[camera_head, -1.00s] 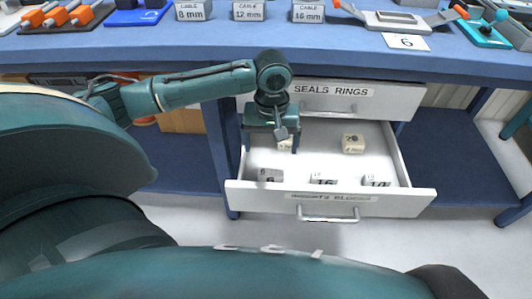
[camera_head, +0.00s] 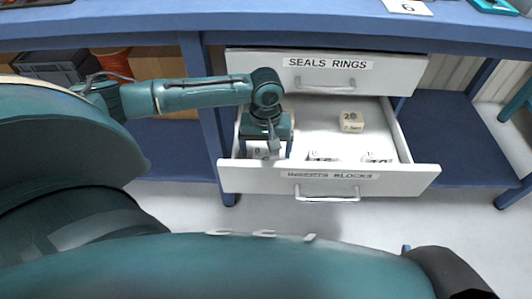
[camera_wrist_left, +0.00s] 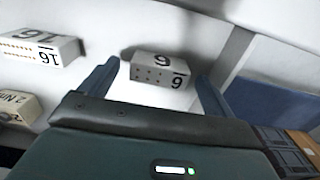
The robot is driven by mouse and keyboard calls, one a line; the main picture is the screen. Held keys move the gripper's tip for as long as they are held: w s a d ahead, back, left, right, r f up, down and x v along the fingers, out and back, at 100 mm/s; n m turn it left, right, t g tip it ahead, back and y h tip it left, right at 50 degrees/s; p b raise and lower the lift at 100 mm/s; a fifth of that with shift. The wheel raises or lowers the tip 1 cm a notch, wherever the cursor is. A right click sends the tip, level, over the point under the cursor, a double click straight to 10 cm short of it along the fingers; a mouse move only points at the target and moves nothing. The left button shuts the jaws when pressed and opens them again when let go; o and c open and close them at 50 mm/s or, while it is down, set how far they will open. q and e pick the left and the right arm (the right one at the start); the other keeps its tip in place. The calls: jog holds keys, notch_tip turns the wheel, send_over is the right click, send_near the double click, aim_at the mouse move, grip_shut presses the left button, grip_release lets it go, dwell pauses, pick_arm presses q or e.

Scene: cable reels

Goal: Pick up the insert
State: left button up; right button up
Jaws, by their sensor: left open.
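A white insert block marked 6 (camera_wrist_left: 160,72) with small holes in its face lies in the open drawer (camera_head: 420,176). In the left wrist view it sits between and beyond the two fingers. In the head view the block (camera_head: 258,152) is at the drawer's front left, partly hidden by my gripper. My left gripper (camera_head: 265,150) is open and low over the block, one finger on each side. In the wrist view the gripper (camera_wrist_left: 155,82) holds nothing; contact with the block cannot be told. My right gripper is not in view.
The same drawer holds a block marked 20 (camera_head: 351,121) and two lower blocks (camera_head: 322,156) (camera_head: 378,157) along the front. A shut drawer labelled SEALS RINGS (camera_head: 390,75) is above, under the blue bench edge (camera_head: 330,38). The drawer's middle floor is clear.

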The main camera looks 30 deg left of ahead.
pick_arm(q)
jog(key=c, duration=1.1)
jog(key=shift+r, duration=0.1)
